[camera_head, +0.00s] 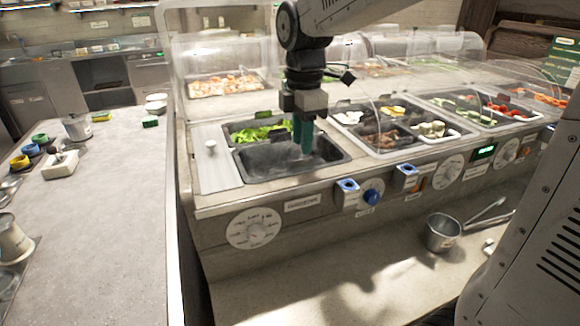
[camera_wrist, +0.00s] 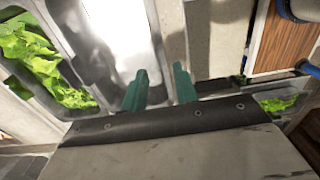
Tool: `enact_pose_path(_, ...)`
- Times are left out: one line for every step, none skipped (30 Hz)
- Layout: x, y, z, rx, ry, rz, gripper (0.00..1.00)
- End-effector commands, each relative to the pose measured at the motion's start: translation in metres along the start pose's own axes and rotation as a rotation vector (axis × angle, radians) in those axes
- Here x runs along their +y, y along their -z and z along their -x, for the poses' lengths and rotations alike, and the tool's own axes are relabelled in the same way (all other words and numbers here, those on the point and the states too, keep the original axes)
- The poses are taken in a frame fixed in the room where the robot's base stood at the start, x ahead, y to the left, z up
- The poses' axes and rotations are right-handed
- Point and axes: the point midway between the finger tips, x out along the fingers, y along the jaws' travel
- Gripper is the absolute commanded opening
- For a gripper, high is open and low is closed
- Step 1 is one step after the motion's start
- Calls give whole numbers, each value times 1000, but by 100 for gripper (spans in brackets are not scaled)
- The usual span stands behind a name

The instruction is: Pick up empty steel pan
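The empty steel pan (camera_head: 264,160) sits in the front left well of the counter and looks dark and bare inside. In the wrist view its bright steel inside (camera_wrist: 115,35) shows at upper middle. My gripper (camera_head: 302,142) points down over the pan, with its teal fingers overlapping the pan's inside in the head view. In the wrist view the two fingers (camera_wrist: 160,85) are apart, with nothing seen clamped between them, near the pan's side edge. I cannot tell whether the fingertips touch the pan or straddle its rim.
A pan of lettuce (camera_head: 256,132) is just behind the empty pan. Several topping pans (camera_head: 382,140) lie to the right. A clear sneeze guard (camera_head: 225,50) stands behind. A steel saucepan (camera_head: 443,234) rests on the lower ledge. The left counter (camera_head: 105,215) has wide free room.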

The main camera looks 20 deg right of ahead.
Motion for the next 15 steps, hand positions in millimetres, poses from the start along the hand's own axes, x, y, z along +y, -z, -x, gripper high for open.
enact_pose_path(0,0,-6,0,3,-1,29)
enact_pose_path(1,-1,-9,0,3,-2,29)
enact_pose_path(2,-2,-14,0,3,-2,29)
enact_pose_path(2,-2,-19,0,4,-3,29)
enact_pose_path(3,-3,-24,0,5,-3,29)
enact_pose_path(4,-3,-30,0,4,-4,29)
enact_pose_path(5,-4,-35,0,4,-5,29)
enact_pose_path(5,-4,-39,0,4,-5,29)
enact_pose_path(5,-4,-45,0,4,-5,29)
enact_pose_path(5,-4,-48,0,4,-5,29)
enact_pose_path(5,-4,-51,0,3,-6,29)
enact_pose_path(5,-5,-53,0,1,-6,29)
enact_pose_path(5,-5,-55,0,1,-6,29)
enact_pose_path(5,-5,-55,0,1,-6,29)
enact_pose_path(5,-5,-56,0,1,-7,29)
